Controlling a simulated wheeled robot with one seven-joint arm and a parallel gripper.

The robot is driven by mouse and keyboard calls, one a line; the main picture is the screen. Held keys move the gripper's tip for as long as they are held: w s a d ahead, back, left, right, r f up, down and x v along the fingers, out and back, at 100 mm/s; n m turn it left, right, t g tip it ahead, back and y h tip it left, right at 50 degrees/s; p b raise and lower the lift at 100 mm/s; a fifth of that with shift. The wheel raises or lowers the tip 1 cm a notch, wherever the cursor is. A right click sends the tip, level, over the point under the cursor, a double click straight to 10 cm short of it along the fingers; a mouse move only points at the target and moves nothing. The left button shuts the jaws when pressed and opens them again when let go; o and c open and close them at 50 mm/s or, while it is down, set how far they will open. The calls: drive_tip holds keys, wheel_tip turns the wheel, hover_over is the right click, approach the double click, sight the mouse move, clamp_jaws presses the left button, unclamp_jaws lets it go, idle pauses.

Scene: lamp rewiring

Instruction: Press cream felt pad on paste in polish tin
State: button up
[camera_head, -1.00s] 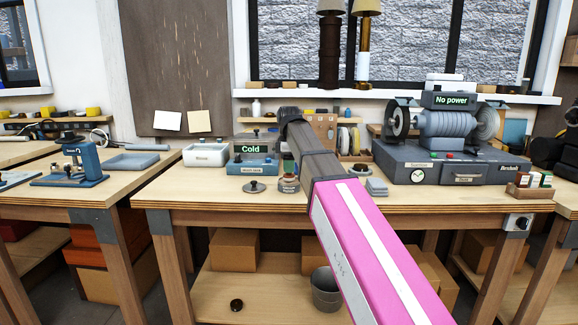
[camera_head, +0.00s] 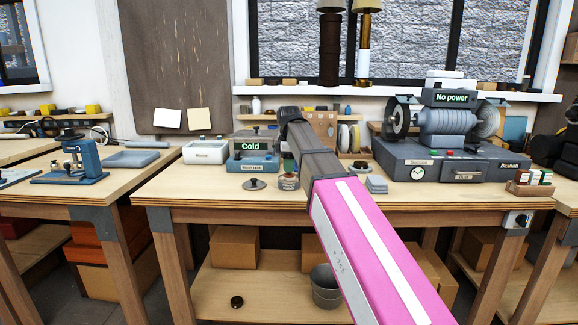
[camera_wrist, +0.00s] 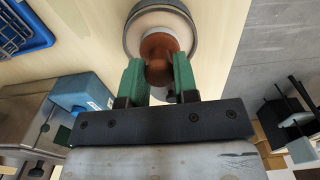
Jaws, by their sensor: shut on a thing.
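My gripper (camera_wrist: 158,75) has its green fingers shut on the brown knob of the felt pad in the wrist view. In the head view the small labelled tin (camera_head: 288,183) stands near the bench's front, below my wrist. My arm hides the gripper and pad there. A grey lid with a knob (camera_head: 254,184) lies just left of the tin.
A blue-grey unit showing "Cold" (camera_head: 252,164) and a white tray (camera_head: 204,151) stand left of the tin. A stack of grey pads (camera_head: 376,185) lies right of my arm. A buffing machine showing "No power" (camera_head: 445,160) fills the right. The front bench strip (camera_head: 210,191) is clear.

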drive_tip(key=shift+r, duration=3.5)
